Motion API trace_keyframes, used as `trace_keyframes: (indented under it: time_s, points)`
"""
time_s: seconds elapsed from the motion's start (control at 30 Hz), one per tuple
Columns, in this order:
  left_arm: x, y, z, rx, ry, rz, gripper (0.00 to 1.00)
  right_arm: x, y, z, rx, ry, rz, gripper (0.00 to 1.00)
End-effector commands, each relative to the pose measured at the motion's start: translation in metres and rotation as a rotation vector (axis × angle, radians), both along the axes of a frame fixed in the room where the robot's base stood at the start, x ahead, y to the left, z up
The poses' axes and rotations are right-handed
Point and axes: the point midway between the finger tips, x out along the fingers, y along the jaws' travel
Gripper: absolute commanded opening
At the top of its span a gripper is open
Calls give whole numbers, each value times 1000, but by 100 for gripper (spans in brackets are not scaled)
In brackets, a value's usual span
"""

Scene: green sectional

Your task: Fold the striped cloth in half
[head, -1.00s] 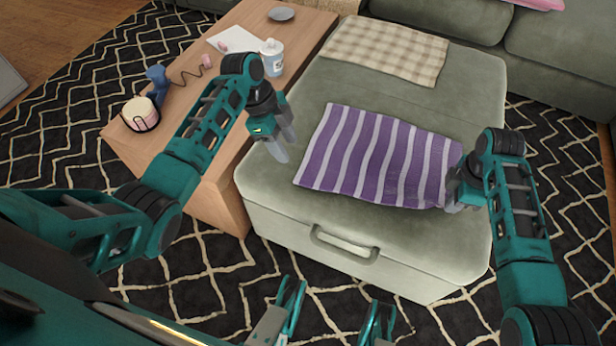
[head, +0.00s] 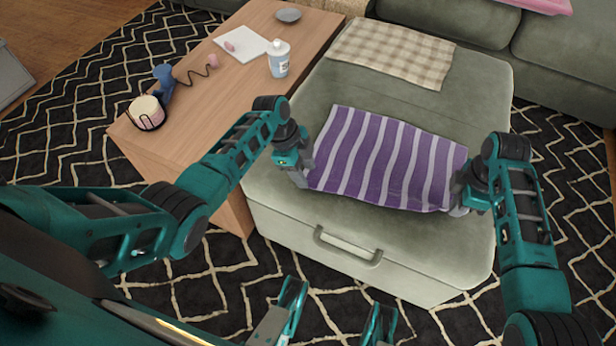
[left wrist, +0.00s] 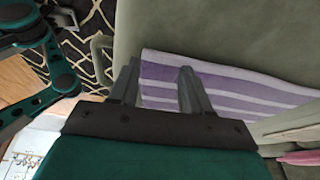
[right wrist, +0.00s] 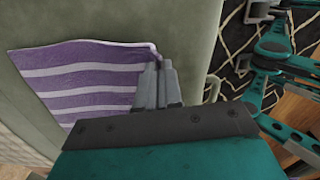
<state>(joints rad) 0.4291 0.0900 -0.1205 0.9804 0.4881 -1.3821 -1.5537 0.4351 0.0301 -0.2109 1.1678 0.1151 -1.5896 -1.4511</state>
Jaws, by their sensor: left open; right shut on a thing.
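The purple and white striped cloth (head: 385,158) lies flat and spread on the green ottoman seat (head: 400,262). My left gripper (head: 302,178) is open at the cloth's near left corner. In the left wrist view its fingers (left wrist: 157,85) stand apart, with the striped cloth (left wrist: 225,85) between and beyond them. My right gripper (head: 458,208) is shut on the cloth's near right corner. In the right wrist view the fingers (right wrist: 158,82) are together at the corner of the cloth (right wrist: 85,80), where the edge is slightly raised.
A beige checked cloth (head: 390,52) lies at the back of the ottoman. The wooden table (head: 190,115) on the left holds a white bottle (head: 279,60), a grey dish (head: 288,15), paper (head: 243,42) and a candle jar (head: 146,112). The ottoman's handle (head: 347,247) faces me.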

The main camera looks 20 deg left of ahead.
Motion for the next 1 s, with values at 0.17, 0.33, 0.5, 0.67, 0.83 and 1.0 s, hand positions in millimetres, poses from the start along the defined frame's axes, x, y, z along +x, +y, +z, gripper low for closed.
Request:
trace_keyframes:
  time_s: [0.17,0.33,0.5,0.67,0.83,1.0]
  points:
    - [-2,-2,-2,-2,2,-2,48,0,0,0,0,0,0,0]
    - [-2,-2,-3,-2,3,-2,41,0,0,-1,0,0,0,0]
    - [-3,-2,-3,-1,6,-2,33,0,0,-1,0,0,0,0]
    - [-3,-1,-4,0,8,-2,25,0,0,-1,0,0,0,0]
    - [-4,-1,-4,1,10,-2,17,0,0,-1,0,0,0,0]
    - [-5,-1,-5,2,12,-2,9,0,0,-1,0,0,0,0]
